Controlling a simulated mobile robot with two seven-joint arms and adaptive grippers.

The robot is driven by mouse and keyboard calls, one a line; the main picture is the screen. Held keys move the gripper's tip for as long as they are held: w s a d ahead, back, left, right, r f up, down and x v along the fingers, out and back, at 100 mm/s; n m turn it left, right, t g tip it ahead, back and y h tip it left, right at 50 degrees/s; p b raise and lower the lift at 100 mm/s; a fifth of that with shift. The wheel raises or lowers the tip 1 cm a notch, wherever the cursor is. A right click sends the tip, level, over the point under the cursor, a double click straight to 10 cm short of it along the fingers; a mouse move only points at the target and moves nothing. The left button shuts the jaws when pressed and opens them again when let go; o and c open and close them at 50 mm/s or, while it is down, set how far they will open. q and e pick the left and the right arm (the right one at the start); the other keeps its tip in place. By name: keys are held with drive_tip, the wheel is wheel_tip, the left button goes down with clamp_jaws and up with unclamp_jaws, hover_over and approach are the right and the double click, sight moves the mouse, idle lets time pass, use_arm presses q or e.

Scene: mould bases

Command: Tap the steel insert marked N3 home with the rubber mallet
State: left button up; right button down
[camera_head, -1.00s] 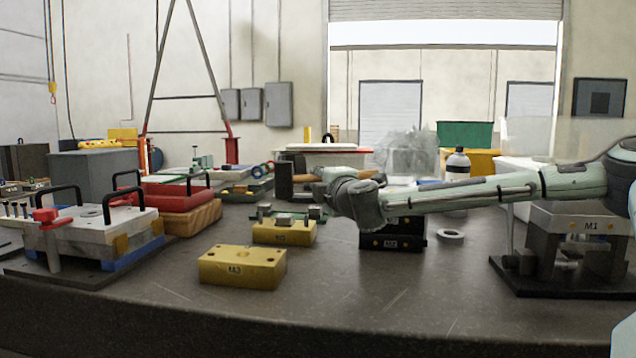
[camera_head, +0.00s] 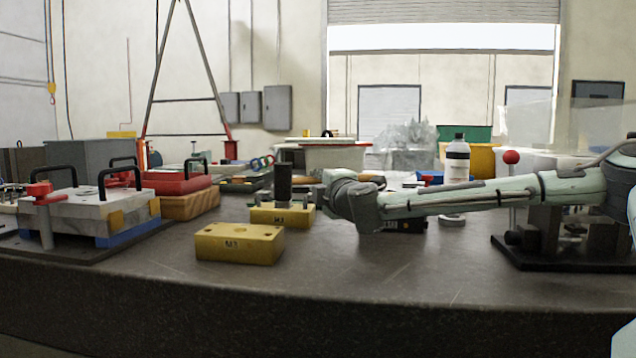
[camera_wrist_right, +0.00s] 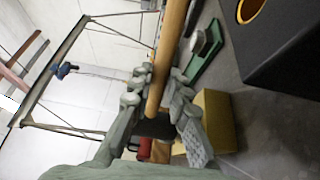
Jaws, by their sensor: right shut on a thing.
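My right gripper (camera_head: 346,200) is shut on the rubber mallet's wooden handle (camera_wrist_right: 168,48), between its fingers in the right wrist view (camera_wrist_right: 155,92). The dark mallet head (camera_head: 283,182) stands just above or behind the rear yellow block (camera_head: 283,217); I cannot tell whether it touches anything. Small steel pieces (camera_head: 265,205) show beside the head at that block. I cannot read N3 on any of them, and the head may hide one. A front yellow block (camera_head: 240,245) bears a label too blurred to read surely. My left gripper is out of view.
A dark block (camera_head: 408,227) is partly behind my right forearm. A white-labelled bottle (camera_head: 457,162) stands behind it. The front middle of the bench (camera_head: 370,285) is clear.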

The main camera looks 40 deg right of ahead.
drive_tip(key=shift+a+f, duration=0.15)
drive_tip(key=shift+f, duration=0.4)
wheel_tip(320, 180, up, 5)
drive_tip(key=p, duration=0.3)
drive_tip(key=c, duration=2)
unclamp_jaws()
drive_tip(key=shift+w, duration=0.1)
clamp_jaws()
drive_tip(key=shift+r, duration=0.1)
